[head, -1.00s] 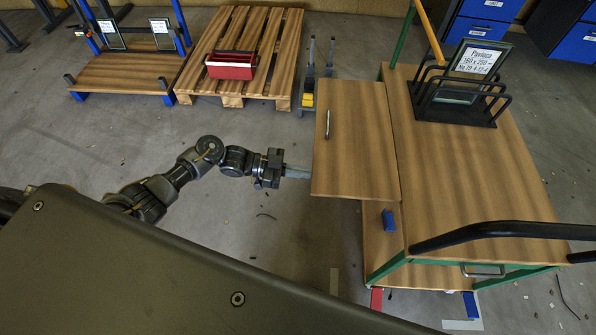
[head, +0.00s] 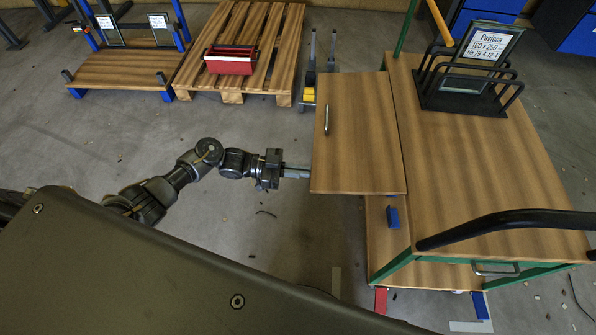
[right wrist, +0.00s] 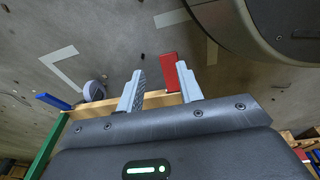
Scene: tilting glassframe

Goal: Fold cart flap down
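The cart (head: 475,165) has a wooden top and a green frame, and stands at the right in the head view. Its wooden flap (head: 360,140), with a metal handle (head: 327,120), sticks out level or nearly so from the top's left side. A small blue block (head: 392,217) shows below the flap. My left gripper (head: 297,171) is at the flap's outer left edge near its front corner; its fingertips meet or pass under the edge, and their gap is unclear. My right gripper (right wrist: 160,88) has its fingers apart and empty, near a wooden edge and a red corner piece (right wrist: 176,75).
A pallet (head: 240,55) with a red box (head: 231,60) and a trolley (head: 310,75) stand behind.

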